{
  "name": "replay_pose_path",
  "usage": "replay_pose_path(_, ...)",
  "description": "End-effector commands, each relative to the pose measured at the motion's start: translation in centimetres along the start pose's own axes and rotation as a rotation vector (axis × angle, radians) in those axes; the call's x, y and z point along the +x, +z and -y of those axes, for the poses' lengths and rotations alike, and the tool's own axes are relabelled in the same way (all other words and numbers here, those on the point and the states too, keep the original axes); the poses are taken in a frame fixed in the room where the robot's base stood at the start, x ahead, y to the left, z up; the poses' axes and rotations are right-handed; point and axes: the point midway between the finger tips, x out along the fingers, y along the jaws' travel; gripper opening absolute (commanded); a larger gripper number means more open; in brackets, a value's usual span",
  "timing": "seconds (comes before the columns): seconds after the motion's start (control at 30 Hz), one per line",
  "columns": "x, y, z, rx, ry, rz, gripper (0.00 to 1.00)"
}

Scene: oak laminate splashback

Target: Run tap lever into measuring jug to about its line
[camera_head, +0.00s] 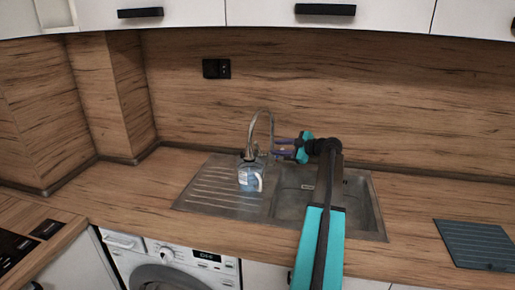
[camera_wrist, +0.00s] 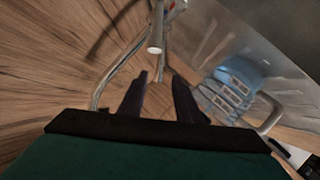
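In the head view my gripper (camera_head: 272,153) is beside the tap, right of the jug.
The steel sink (camera_head: 222,205) has a ribbed drainer on the left and a bowl on the right, partly covered by my arm. A dark ribbed board (camera_head: 475,243) lies at the right. A hob (camera_head: 14,250) is at far left. A black socket (camera_head: 216,68) is on the splashback.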

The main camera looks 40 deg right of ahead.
Motion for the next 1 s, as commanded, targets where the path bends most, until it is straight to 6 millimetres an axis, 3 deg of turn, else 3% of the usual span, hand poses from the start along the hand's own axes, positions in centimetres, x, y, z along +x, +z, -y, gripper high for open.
replay_pose_path(0.7,9.8,-0.2,-0.2,0.000,-0.002,0.000,0.31)
replay_pose_path(1.0,12.3,-0.1,0.0,0.000,-0.001,0.000,0.31)
